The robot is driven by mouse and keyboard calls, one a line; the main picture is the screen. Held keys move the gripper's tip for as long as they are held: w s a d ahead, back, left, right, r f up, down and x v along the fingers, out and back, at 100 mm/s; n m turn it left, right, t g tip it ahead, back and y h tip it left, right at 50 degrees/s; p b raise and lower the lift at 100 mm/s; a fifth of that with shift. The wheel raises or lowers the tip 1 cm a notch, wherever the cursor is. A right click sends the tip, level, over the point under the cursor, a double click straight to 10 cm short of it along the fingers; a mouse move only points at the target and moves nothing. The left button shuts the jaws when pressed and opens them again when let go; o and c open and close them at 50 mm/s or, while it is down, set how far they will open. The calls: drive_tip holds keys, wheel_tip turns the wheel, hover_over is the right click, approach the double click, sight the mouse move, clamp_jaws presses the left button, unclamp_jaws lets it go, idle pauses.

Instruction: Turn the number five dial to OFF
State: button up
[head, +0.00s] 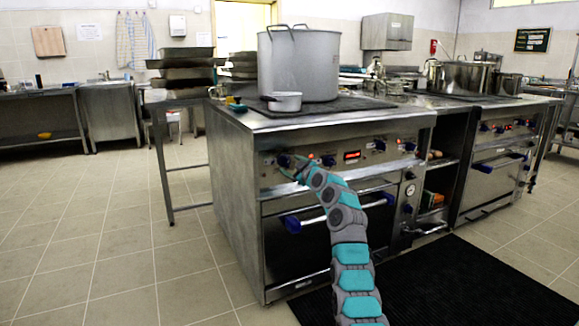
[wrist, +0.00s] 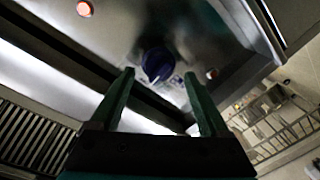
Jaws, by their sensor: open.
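A dark blue dial (wrist: 157,64) sits on the steel stove panel in the wrist view, just ahead of and between my open fingertips (wrist: 158,77). The fingers appear apart from it, though the exact gap is hard to judge. White markings beside the dial are too blurred to read, so I cannot tell its number or setting. In the head view, my gripper (head: 292,168) is at the left end of the near stove's front panel, by a dark blue dial (head: 284,160) that it partly hides.
More blue dials (head: 328,160) and a lit red display (head: 352,155) line the panel. An oven handle (head: 291,224) sticks out below. A large stockpot (head: 305,65) and small saucepan (head: 284,101) stand on top. Floor to the left is clear.

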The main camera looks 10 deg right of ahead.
sight(289, 164)
drive_tip(key=b+v, duration=0.2)
drive_tip(key=v, duration=0.1)
drive_tip(key=shift+d+f+b, duration=0.15)
drive_tip(key=shift+f+b, duration=0.05)
drive_tip(key=shift+b, duration=0.2)
drive_tip(key=b+v, duration=0.2)
drive_tip(key=b, duration=0.1)
drive_tip(key=shift+s+r, duration=0.2)
drive_tip(key=shift+s, duration=0.05)
